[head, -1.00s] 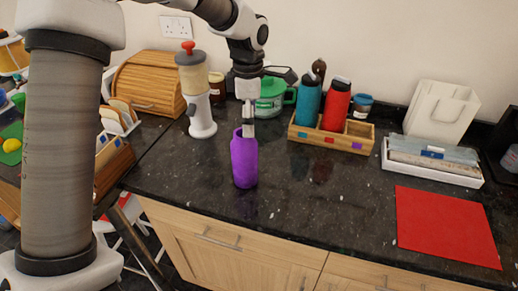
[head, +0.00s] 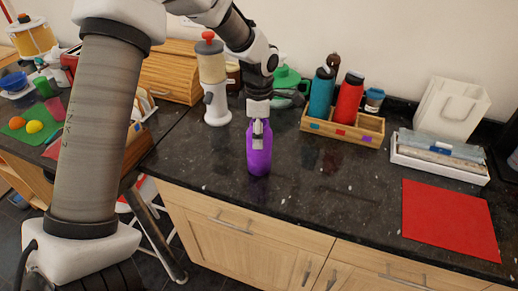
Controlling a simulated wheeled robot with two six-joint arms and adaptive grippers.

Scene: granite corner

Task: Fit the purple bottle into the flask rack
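The purple bottle (head: 259,160) stands upright on the dark counter, left of the rack. The wooden flask rack (head: 328,131) is at the back of the counter, with blue, red and purple marks on its front. A teal flask (head: 321,95) is in its left compartment and a red flask (head: 348,98) in the middle one. The right compartment, by the purple mark, looks empty. My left gripper (head: 258,140) points down at the bottle's upper part, one finger in front of it. The other finger is hidden, so its closure is unclear. My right gripper is out of view.
A white and beige dispenser (head: 213,85) stands left of the bottle, and a green pot (head: 288,85) behind it. A white tray (head: 438,168) and a red mat (head: 448,217) lie to the right. The counter between bottle and mat is clear.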

